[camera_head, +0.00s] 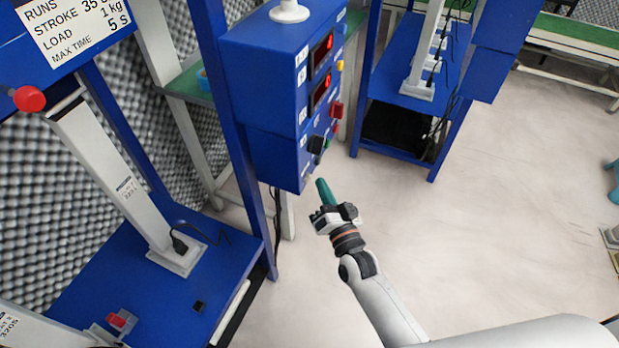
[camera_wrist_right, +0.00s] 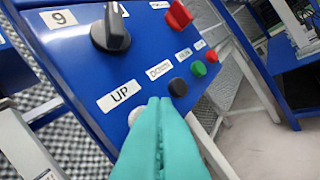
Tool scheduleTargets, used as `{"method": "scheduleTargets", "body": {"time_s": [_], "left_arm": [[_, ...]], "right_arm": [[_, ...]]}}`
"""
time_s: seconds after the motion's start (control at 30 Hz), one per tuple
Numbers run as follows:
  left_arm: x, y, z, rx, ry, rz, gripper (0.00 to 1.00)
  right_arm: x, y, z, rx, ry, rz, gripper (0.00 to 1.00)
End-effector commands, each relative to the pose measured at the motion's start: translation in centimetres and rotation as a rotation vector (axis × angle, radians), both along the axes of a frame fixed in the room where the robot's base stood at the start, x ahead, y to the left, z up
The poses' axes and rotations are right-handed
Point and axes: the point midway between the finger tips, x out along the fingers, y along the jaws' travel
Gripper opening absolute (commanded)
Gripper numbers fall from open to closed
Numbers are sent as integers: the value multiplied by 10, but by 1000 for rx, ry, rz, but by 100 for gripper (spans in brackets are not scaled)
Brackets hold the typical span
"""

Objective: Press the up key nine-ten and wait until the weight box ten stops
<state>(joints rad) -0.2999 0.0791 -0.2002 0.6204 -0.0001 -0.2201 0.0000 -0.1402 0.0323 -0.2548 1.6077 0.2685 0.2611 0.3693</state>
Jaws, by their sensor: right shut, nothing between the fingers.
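The blue control box (camera_head: 275,60) hangs on a blue post in the head view. In the right wrist view, its panel carries an UP label (camera_wrist_right: 120,95) with a pale round key (camera_wrist_right: 134,116) below it, partly hidden behind my fingers. A DOWN label (camera_wrist_right: 158,70) and a black key (camera_wrist_right: 178,87) sit to its right. My right gripper (camera_head: 320,181) is shut and empty, its teal fingers (camera_wrist_right: 157,103) right at the UP key. I cannot tell whether they touch it. I cannot make out which part is weight box ten. My left gripper is not in view.
A black knob (camera_wrist_right: 110,32), a red switch (camera_wrist_right: 178,14), a green button (camera_wrist_right: 198,68) and a red button (camera_wrist_right: 212,56) are on the panel. Two red displays (camera_head: 321,55) show higher up. A white actuator column (camera_head: 120,180) stands at left.

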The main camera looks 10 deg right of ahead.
Motion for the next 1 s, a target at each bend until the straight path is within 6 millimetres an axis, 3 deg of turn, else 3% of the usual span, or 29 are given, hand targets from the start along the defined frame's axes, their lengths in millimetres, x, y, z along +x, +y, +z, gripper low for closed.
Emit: {"method": "scheduleTargets", "body": {"time_s": [1.0], "left_arm": [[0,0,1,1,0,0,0]], "right_arm": [[5,8,0,0,0,0,0]]}}
